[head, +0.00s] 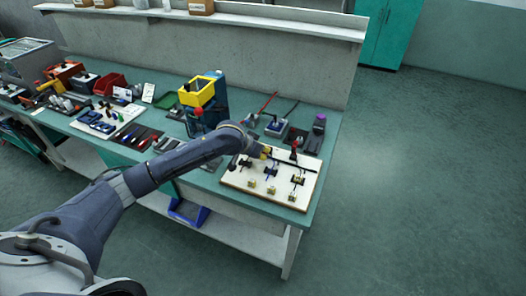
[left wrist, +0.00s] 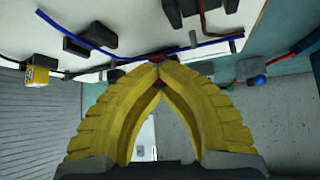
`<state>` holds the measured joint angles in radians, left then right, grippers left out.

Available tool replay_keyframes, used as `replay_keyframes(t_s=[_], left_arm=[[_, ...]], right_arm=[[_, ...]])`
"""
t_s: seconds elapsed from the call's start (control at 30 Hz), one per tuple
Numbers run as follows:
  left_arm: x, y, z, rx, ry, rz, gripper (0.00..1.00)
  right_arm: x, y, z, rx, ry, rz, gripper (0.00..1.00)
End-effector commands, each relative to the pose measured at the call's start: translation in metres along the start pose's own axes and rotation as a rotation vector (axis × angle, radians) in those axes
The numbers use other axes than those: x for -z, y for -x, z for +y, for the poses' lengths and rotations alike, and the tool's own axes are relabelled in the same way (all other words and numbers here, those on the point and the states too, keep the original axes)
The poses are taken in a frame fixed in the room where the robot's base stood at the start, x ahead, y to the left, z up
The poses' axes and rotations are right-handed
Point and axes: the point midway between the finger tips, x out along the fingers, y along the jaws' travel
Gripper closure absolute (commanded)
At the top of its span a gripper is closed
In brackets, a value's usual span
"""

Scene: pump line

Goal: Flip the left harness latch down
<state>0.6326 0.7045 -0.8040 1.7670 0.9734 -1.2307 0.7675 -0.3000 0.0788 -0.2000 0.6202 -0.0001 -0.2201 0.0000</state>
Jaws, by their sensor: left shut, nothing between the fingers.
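The white harness board (head: 235,180) lies on the right end of the bench. Dark fittings (head: 271,172) sit across its middle and small yellowish blocks (head: 271,190) along its front. My left gripper (head: 266,152) is over the board's far part, its yellow fingers shut and empty. In the left wrist view the fingertips (left wrist: 158,67) meet in front of a small red part, mostly hidden, beside a blue cable (left wrist: 205,44). I cannot tell which part is the left latch or its position. My right gripper is not in view.
A red-topped upright part (head: 294,152) stands at the board's far edge. Behind it are a blue-grey box (head: 275,128) and a purple-topped item (head: 319,122). The floor right of the bench is clear.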

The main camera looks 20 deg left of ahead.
Motion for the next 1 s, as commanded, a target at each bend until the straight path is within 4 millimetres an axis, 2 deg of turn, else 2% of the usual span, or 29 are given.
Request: replay_keyframes(t_s=[0.2,0.53,0.83,1.0], left_arm=[[0.0,0.0,0.001,-0.001,0.001,-0.001,0.98],[0.0,0.0,0.0,-0.001,0.001,-0.001,0.61],[0.0,0.002,0.0,-0.001,0.0,-0.001,0.61],[0.0,0.02,-0.001,0.0,-0.001,0.0,0.61]], right_arm=[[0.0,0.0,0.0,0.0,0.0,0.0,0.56],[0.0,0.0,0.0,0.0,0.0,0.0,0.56],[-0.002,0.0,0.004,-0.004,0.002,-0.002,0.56],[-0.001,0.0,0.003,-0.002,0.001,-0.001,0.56]])
